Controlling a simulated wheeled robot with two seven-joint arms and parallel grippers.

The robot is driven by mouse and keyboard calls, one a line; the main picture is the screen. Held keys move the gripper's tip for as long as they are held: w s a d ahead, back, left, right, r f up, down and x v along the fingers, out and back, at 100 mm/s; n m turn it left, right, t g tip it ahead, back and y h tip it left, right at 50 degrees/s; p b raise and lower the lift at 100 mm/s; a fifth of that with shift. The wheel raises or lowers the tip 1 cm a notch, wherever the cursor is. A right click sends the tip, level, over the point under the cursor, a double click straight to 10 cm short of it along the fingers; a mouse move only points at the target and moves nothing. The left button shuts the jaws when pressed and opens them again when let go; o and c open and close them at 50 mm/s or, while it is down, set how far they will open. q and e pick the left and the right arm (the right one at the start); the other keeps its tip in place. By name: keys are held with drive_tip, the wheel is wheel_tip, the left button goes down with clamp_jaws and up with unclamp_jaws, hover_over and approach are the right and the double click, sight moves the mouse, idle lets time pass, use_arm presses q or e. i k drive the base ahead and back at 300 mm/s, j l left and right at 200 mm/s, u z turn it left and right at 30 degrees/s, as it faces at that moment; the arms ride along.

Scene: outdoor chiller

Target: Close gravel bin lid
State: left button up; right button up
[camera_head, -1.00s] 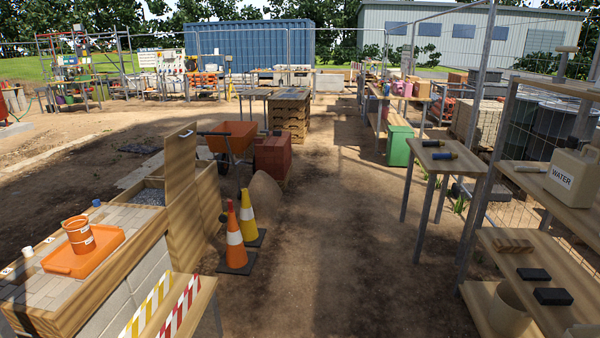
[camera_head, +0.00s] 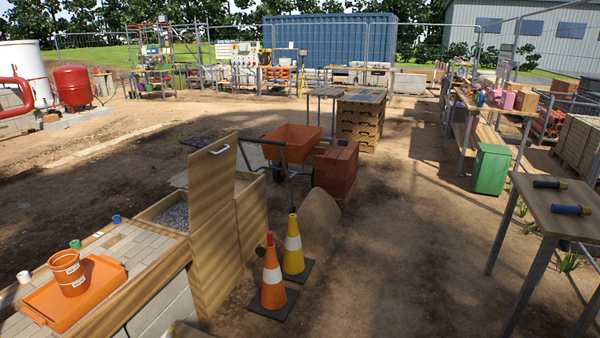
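The gravel bin (camera_head: 150,212) is a wooden box at the left, behind the paved bench top, with grey gravel (camera_head: 174,217) showing inside. Its wooden lid (camera_head: 212,180) stands upright and open at the bin's right side, with a light metal handle (camera_head: 220,150) near its top edge. Neither of my grippers shows in the head view.
An orange tray (camera_head: 75,292) holding an orange pot (camera_head: 68,272) sits on the paved bench top. An orange cone (camera_head: 272,275) and a yellow cone (camera_head: 293,247) stand right of the bin. A wheelbarrow (camera_head: 292,143) and red bricks (camera_head: 336,168) stand behind. Ground at centre right is clear.

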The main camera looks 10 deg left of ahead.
sight(211, 169)
drive_tip(key=i+l+u, duration=0.15)
drive_tip(key=i+u, duration=0.2)
drive_tip(key=i+l+u, duration=0.65)
drive_tip(key=i+u, duration=0.2)
drive_tip(key=u, duration=0.25)
drive_tip(key=i+l+u, duration=0.15)
drive_tip(key=u, duration=0.3)
